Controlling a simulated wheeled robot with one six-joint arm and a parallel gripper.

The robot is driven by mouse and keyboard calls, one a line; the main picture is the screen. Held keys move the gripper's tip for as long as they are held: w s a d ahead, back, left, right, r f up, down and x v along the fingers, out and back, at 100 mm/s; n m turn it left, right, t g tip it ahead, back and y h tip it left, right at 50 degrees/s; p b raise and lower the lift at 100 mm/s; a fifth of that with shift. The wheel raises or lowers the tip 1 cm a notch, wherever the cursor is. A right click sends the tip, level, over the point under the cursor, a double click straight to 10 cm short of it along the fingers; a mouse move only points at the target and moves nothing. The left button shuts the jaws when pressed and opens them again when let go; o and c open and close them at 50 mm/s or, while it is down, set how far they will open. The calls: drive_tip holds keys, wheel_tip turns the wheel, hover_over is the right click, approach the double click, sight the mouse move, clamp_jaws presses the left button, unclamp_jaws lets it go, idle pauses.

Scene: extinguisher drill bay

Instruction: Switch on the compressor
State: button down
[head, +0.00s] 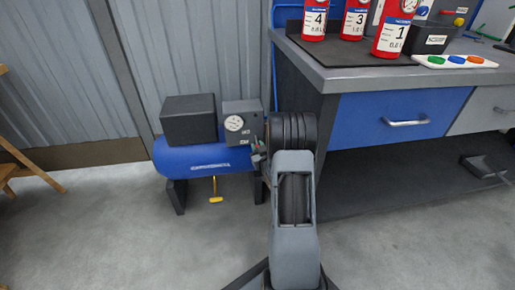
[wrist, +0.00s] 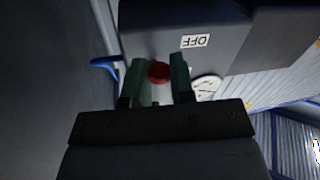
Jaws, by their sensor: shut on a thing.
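The compressor (head: 205,159) stands on the floor, a blue tank on dark legs. On top are a black box (head: 188,120) and a grey control box (head: 238,120) with a round gauge. My gripper (head: 260,152) is at the right side of the control box. In the wrist view my gripper (wrist: 155,80) is shut on a switch lever with a red tip (wrist: 159,71), a finger on either side. An OFF label (wrist: 196,41) shows upside down on the box beyond the tip. The lever itself is hidden in the head view.
A yellow-handled valve (head: 215,198) hangs under the tank. Floor in front is clear; a wooden stool (head: 20,160) is at far left.

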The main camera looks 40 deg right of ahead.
sight(257, 144)
drive_tip(key=r+g+p, duration=0.1)
drive_tip(key=p, duration=0.2)
drive_tip(key=r+g+y+p, duration=0.1)
drive_tip(key=p, duration=0.3)
drive_tip(key=shift+s+a+r+g, duration=0.15)
drive_tip(key=shift+s+r+g, duration=0.05)
drive_tip(key=shift+r+g, duration=0.2)
wheel_tip(257, 144, up, 3)
drive_tip(key=g+y+p, duration=0.1)
drive_tip(key=g+p, duration=0.1)
drive_tip(key=p, duration=0.6)
drive_tip(key=m+g+y+p, duration=0.1)
drive_tip(key=g+p, duration=0.2)
drive_tip(key=p, duration=0.5)
drive_tip(key=shift+w+f+g, duration=0.15)
drive_tip(key=shift+g, duration=0.15)
drive_tip(key=p, duration=0.4)
drive_tip(key=g+p, duration=0.1)
drive_tip(key=p, duration=0.3)
drive_tip(key=shift+w+r+y, duration=0.15)
drive_tip(key=shift+r+y, duration=0.15)
drive_tip(key=p, duration=0.3)
drive_tip(key=shift+d+g, duration=0.2)
drive_tip(key=shift+g, duration=0.2)
drive_tip(key=shift+w+m+p, duration=0.15)
drive_tip(key=shift+m+p, duration=0.15)
drive_tip(key=shift+p, duration=0.85)
drive_tip(key=shift+w+f+g+y+p, duration=0.1)
drive_tip(key=shift+f+g+y+p, duration=0.25)
drive_tip(key=shift+p, duration=0.35)
